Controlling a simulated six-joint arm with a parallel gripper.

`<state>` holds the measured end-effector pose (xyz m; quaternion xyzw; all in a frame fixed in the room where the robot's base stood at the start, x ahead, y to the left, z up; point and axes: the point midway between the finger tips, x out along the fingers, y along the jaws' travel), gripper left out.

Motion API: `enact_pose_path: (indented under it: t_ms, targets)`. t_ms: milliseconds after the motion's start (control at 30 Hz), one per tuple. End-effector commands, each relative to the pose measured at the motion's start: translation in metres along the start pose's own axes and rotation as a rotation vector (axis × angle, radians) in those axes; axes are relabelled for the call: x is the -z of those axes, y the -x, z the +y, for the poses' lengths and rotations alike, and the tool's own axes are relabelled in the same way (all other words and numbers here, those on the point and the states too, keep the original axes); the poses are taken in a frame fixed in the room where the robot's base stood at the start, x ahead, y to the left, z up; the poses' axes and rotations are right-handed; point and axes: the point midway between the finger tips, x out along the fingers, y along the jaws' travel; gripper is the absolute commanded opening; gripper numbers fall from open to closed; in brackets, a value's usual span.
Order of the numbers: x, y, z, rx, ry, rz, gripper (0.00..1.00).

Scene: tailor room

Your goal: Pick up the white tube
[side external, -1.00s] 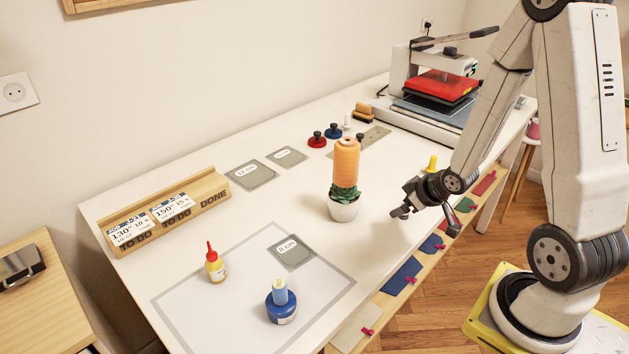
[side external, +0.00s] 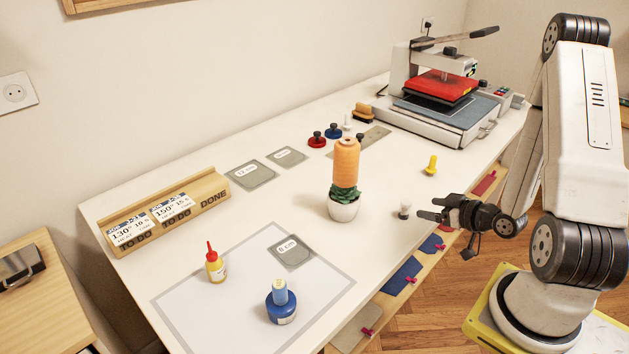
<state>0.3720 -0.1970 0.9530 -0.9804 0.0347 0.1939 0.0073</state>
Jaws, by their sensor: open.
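A yellow piece (side external: 431,165) stands behind my gripper. A heat press (side external: 440,100) is at the back right. Bottles (side external: 281,303) stand front left.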

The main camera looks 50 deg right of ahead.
Motion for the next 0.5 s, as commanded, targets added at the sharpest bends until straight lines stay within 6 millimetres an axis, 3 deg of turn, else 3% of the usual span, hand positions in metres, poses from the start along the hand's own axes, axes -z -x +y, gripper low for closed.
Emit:
enact_pose_path:
  t_ms: [500]
  targets:
    - [0.000, -0.025, -0.001, 0.003, 0.002, -0.002, 0.82]
